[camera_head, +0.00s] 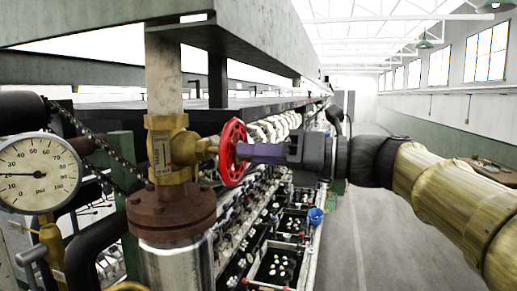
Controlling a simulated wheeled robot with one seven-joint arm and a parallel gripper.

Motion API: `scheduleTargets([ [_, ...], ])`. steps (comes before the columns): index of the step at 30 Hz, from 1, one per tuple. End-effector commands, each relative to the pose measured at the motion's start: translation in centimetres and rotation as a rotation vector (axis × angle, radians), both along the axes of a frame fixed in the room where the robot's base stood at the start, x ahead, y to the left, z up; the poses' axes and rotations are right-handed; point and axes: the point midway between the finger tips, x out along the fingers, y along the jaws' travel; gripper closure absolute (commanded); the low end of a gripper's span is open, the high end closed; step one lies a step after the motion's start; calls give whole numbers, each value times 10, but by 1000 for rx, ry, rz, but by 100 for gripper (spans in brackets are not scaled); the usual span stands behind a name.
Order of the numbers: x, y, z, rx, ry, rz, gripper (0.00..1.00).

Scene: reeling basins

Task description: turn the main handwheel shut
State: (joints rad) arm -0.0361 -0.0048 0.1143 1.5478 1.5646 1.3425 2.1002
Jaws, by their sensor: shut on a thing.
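The main handwheel is a red spoked wheel (234,152), seen nearly edge-on, on the right side of a brass valve (168,150). The valve sits upright on a rusty brown flange (171,210) above a shiny pipe. My gripper (245,153) reaches in from the right, and its purple-grey fingers are shut on the handwheel at about the middle of its right face. The fingertips and the wheel's hub are partly hidden at the contact. How far the wheel is turned cannot be told.
A round pressure gauge (38,173) stands at the left, beside dark pipes and a chain. A grey beam (240,45) runs overhead. Below lie long rows of basins (272,268) with a blue bucket (316,216) at their edge. The aisle floor (365,240) at right looks clear.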

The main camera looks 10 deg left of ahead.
Motion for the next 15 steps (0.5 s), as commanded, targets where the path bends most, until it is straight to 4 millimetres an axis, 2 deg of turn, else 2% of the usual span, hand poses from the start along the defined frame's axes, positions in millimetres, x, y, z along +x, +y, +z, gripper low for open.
scheduleTargets([
  [15,0,0,0,42,516,-1,99],
])
